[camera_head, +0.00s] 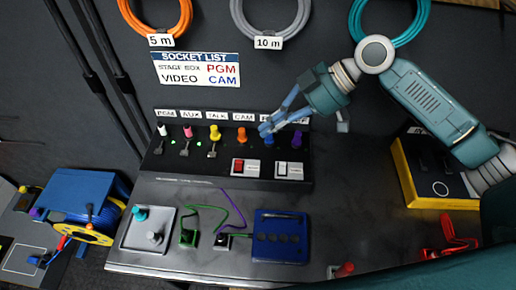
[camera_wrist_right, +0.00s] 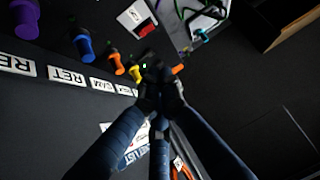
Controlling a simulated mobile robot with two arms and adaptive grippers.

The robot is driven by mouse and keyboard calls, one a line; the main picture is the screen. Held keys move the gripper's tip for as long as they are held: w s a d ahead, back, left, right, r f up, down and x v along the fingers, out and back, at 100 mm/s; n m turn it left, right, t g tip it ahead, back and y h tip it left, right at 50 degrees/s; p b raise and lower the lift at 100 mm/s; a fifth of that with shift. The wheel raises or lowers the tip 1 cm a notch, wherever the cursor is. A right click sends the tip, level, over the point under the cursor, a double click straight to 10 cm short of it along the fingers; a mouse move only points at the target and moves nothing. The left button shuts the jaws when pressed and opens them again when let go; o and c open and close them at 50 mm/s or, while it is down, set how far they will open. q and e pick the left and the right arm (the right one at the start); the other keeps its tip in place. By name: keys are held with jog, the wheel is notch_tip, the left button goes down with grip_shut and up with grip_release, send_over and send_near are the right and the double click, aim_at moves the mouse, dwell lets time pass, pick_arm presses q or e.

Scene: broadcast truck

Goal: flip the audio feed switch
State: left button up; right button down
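A black sloped panel (camera_head: 205,170) stands on the dark bench in the head view. It carries two label-backed rocker switches, a red one (camera_head: 239,166) and a pale one (camera_head: 289,170). Their small lettering is unreadable, so I cannot tell which is the audio feed switch. The red rocker also shows in the right wrist view (camera_wrist_right: 147,28). My right gripper (camera_head: 265,130) hangs in front of the panel's right half, above and between the two rockers and apart from both. In the wrist view its fingertips (camera_wrist_right: 160,78) come together, with nothing visible between them. My left gripper is not in view.
Coloured plugs, including yellow (camera_head: 215,133) and purple (camera_head: 297,140), stand in a row above the rockers. In front lie a grey tray (camera_head: 132,236) and a blue box (camera_head: 280,237). A yellow-edged black box (camera_head: 440,180) stands right. A cable reel (camera_head: 80,200) is left.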

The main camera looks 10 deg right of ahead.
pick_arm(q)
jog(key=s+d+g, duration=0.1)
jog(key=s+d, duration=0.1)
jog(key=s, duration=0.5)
pick_arm(e)
jog(key=p, duration=0.3)
send_over(242, 166)
notch_tip(242, 166, down, 7)
jog(key=shift+r, duration=0.1)
jog(key=shift+s+d+f+p, duration=0.1)
jog(key=shift+f+p, duration=0.1)
jog(key=shift+f, duration=0.45)
jog(key=shift+s+f+p, duration=0.1)
jog(key=shift+f+p, duration=0.05)
jog(key=shift+f, duration=0.45)
jog(key=shift+s+f, duration=0.1)
jog(key=shift+f, duration=0.6)
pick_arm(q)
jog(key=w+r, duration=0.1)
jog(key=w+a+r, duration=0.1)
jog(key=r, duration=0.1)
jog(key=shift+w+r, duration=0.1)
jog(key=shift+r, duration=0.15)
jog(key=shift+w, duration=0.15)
pick_arm(e)
jog(key=shift+f, duration=0.1)
